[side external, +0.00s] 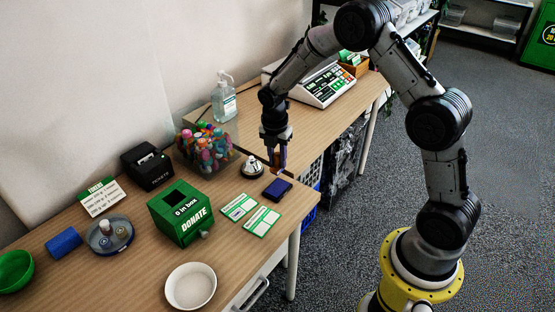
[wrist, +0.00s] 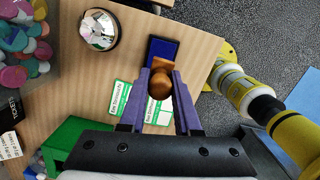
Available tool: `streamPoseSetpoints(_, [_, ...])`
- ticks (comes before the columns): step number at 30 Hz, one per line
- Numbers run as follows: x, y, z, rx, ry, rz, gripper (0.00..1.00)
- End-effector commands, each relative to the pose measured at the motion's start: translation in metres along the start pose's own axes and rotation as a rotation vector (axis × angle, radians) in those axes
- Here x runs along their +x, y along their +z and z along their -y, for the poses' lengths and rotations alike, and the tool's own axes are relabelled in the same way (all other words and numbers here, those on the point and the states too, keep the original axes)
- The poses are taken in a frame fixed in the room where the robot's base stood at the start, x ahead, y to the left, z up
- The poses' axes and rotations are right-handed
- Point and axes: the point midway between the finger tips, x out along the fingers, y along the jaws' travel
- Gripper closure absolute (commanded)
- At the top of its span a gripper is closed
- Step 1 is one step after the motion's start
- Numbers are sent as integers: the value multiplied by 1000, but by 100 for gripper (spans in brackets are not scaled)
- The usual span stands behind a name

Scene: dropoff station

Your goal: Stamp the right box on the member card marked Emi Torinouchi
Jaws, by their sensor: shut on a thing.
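My gripper (side external: 277,166) hangs just above the table near its right edge. In the wrist view its two purple fingers (wrist: 160,82) are shut on a wooden stamp (wrist: 160,86) with a round knob. The stamp's lower face is hidden. A dark blue ink pad (side external: 278,189) lies just below the gripper; it also shows in the wrist view (wrist: 164,49). Two green and white member cards lie side by side nearby, a left card (side external: 239,207) and a right card (side external: 262,221).
A silver call bell (side external: 252,168) stands left of the gripper. A green donate box (side external: 181,212) and a white bowl (side external: 190,286) stand left of the cards. A clear bin of colourful caps (side external: 207,146) is behind. The table edge is close on the right.

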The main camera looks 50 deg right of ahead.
Motion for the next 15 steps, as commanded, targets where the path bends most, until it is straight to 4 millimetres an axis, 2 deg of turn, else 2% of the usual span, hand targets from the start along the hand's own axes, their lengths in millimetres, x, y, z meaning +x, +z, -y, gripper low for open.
streamPoseSetpoints(4, [-1, 1, -1, 41, -1, 1, 100])
streamPoseSetpoints(6, [-2, -3, -8, 80, 1, 2, 100])
streamPoseSetpoints(15, [1, -71, -47, 46, 4, 2, 100])
